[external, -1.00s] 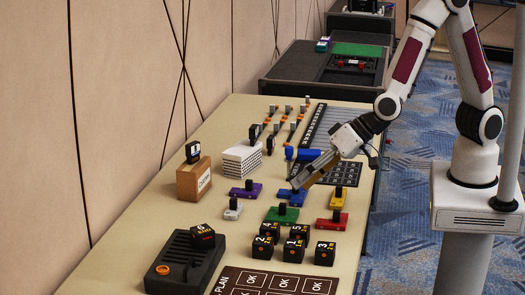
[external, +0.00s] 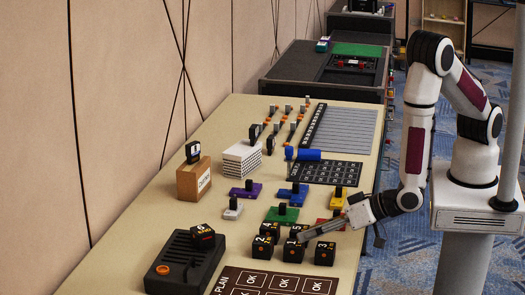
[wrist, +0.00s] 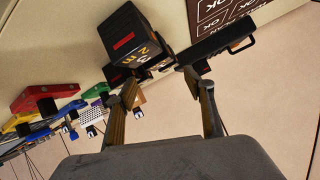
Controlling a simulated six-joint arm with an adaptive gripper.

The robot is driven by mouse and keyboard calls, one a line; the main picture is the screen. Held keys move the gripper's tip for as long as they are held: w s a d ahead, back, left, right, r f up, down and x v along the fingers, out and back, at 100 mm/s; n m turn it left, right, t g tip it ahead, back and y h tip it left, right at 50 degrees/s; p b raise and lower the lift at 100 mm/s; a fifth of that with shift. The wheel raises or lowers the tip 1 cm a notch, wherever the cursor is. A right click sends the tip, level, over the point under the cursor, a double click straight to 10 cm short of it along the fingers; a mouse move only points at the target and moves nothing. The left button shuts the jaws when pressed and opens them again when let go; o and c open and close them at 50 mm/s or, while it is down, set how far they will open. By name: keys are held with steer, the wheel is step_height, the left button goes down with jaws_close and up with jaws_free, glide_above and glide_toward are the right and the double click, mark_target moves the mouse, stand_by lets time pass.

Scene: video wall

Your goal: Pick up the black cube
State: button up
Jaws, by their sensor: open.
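Several black cubes with yellow numbers stand in a cluster on the table. Among them are the cube marked 2 (external: 262,249), the cube marked 1 (external: 292,252) and the cube marked 3 (external: 325,255). Another, marked 6 (external: 203,236), rests on the dark orange-buttoned device. My gripper (external: 301,238) is low over the right part of the cluster and partly hides the cubes behind it. In the wrist view my gripper (wrist: 160,80) has its fingers spread and empty. A large black cube (wrist: 135,33) is just beyond the fingertips; whether they touch is unclear.
The dark device (external: 173,270) stands at the front left. The dark plan board (external: 275,284) lies at the front. Green (external: 281,215), blue (external: 293,196) and red pieces with black knobs lie behind the cubes. A cardboard box (external: 194,180) stands farther left.

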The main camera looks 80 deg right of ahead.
mark_target(330, 246)
steer(key=shift+s+a+f+n+t+h, duration=0.1)
steer(key=shift+s+f+n+t+h, duration=0.3)
steer(key=shift+s+f, duration=0.65)
steer(key=shift+s+a+f+n+t, duration=0.15)
steer(key=shift+s+f+t, duration=0.15)
steer(key=shift+s, duration=0.15)
steer(key=shift+s+d+f+n+t, duration=0.15)
steer(key=shift+s+t, duration=0.15)
steer(key=shift+s, duration=0.2)
steer(key=shift+s+a+f+n+t, duration=0.1)
steer(key=shift+s+f+t, duration=0.2)
steer(key=shift+s, duration=0.15)
steer(key=s, duration=0.1)
steer(key=s+n+t, duration=0.1)
steer(key=s, duration=0.1)
steer(key=s+f+t, duration=0.1)
steer(key=shift+s+n+y, duration=0.15)
steer(key=shift+n+y, duration=0.25)
steer(key=shift+s+r+n+t+y, duration=0.1)
steer(key=shift+s+n+t+y, duration=0.25)
steer(key=shift+s+t, duration=0.4)
steer(key=shift+w, duration=1.2)
steer(key=shift+w, duration=0.15)
